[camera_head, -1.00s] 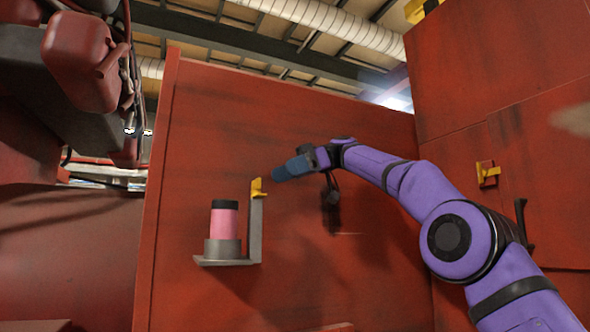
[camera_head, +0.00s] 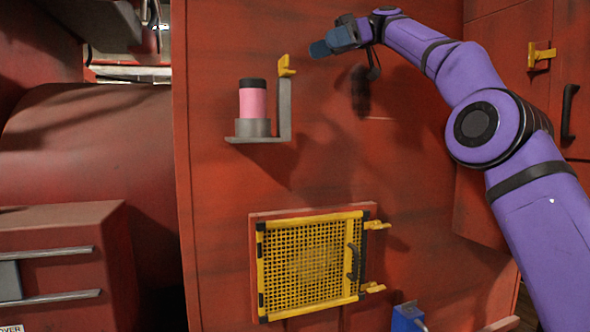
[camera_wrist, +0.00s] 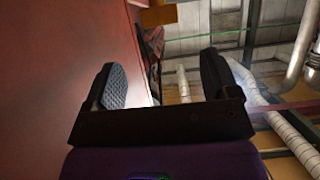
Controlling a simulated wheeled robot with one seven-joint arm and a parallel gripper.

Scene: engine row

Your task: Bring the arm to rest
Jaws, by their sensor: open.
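My purple arm comes in from the right in the head view and reaches up and left in front of the red wall (camera_head: 420,180). My gripper (camera_head: 322,48) is near the top of that view, right of the yellow piece on the shelf bracket and apart from it. In the wrist view my gripper (camera_wrist: 165,88) shows two dark fingers spread wide with nothing between them. Past the fingers are the red surface on the left and the ceiling pipes (camera_wrist: 296,140) on the right.
A pink cylinder with a black top (camera_head: 253,98) stands on a grey shelf (camera_head: 258,139) with a yellow piece (camera_head: 287,66). Below is a yellow mesh door (camera_head: 310,262). A blue object (camera_head: 407,318) is at the bottom. A red cabinet (camera_head: 65,230) stands left. Yellow latch (camera_head: 541,54) upper right.

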